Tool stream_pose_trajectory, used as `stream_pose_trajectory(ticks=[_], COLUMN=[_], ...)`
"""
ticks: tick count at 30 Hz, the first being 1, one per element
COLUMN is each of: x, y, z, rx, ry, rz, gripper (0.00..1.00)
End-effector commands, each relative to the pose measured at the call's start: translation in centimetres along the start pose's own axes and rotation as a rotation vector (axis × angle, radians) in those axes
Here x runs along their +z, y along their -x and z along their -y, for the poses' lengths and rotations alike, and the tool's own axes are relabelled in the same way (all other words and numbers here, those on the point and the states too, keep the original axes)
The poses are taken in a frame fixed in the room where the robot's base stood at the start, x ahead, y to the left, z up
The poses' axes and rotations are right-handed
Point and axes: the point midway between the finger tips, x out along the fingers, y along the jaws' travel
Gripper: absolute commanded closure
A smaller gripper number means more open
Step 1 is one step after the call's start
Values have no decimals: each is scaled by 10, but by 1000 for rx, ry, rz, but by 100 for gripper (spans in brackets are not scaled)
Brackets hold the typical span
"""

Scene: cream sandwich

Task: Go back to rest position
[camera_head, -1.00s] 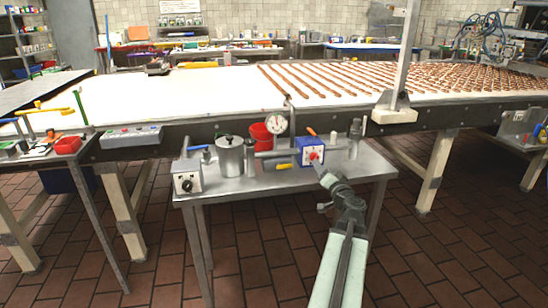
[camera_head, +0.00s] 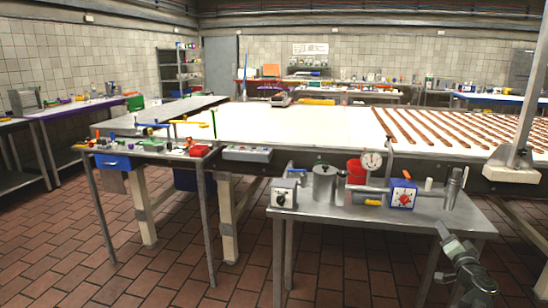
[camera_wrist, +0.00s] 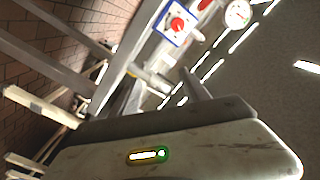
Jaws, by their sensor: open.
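My gripper (camera_head: 443,230) is at the lower right of the head view, at the front of the small metal table (camera_head: 345,212). It is small there, but it is open and I see nothing held in it. The blue-framed box with a red dial (camera_head: 402,194) stands upright on that table, behind and left of my gripper, with a gap in the picture between them. The box also shows tilted at the top of the wrist view (camera_wrist: 178,24). A pale part with a green light fills the lower wrist view.
On the metal table are a white box with a black knob (camera_head: 284,194), a metal pot (camera_head: 325,184), a round gauge (camera_head: 372,160) and a metal cylinder (camera_head: 453,187). Behind runs a white conveyor (camera_head: 300,122) with brown strips. Brick-tiled floor (camera_head: 60,250) is clear at left.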

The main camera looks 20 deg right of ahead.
Motion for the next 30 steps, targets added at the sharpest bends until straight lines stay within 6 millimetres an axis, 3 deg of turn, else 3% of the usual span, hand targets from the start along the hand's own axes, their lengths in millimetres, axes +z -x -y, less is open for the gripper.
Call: stream_pose_trajectory(ticks=[11, 17, 20, 24, 26, 30], x=[65, 119, 159, 241, 281, 374], y=[-33, -50, -57, -53, -45, -8], z=[75, 137, 180, 259, 294, 367], rx=[-104, -188, -243, -351, -405, -532], ry=[0, 1, 18, 91, 133, 239], rz=[90, 164, 221, 349, 417, 593], gripper=[46, 46, 46, 46, 46, 46])
